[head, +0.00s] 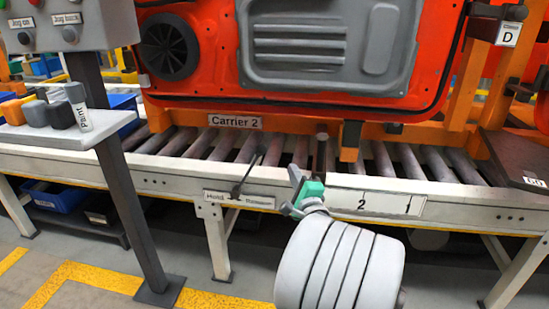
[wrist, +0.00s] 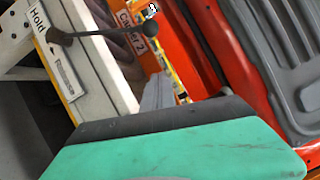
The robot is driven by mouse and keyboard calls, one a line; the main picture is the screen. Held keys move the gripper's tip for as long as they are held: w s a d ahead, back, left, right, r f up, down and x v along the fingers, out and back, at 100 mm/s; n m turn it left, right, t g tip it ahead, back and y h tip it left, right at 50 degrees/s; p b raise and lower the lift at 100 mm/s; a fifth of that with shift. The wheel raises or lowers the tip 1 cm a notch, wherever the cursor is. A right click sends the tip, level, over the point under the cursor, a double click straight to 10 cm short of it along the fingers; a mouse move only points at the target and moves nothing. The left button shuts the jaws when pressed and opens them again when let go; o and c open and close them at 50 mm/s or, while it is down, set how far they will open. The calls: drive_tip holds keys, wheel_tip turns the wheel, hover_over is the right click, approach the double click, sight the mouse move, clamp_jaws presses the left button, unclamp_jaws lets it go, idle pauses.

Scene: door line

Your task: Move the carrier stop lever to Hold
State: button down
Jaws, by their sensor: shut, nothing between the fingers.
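The carrier stop lever (head: 248,172) is a thin black rod with a dark knob, on the conveyor's front rail. It leans up and to the right from its pivot, toward the Release side of its label plate (head: 239,199), which reads Hold at left. In the wrist view the lever (wrist: 105,33) runs across the top, with its knob to the right and Hold beside the pivot. My gripper (head: 297,180), with a green part, is shut and empty, just right of the lever and apart from it. In the wrist view its grey fingertips (wrist: 158,93) point toward the knob.
An orange carrier labelled Carrier 2 (head: 236,121) holds a red door panel (head: 215,55) behind the lever. Conveyor rollers (head: 405,160) lie below it. A grey post (head: 130,205) with a control box (head: 70,25) and a small shelf (head: 65,130) stands at left.

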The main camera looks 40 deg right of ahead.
drive_tip(key=w+r+b, duration=0.1)
drive_tip(key=w+r, duration=0.1)
drive_tip(key=w, duration=0.6)
drive_tip(key=shift+w, duration=0.1)
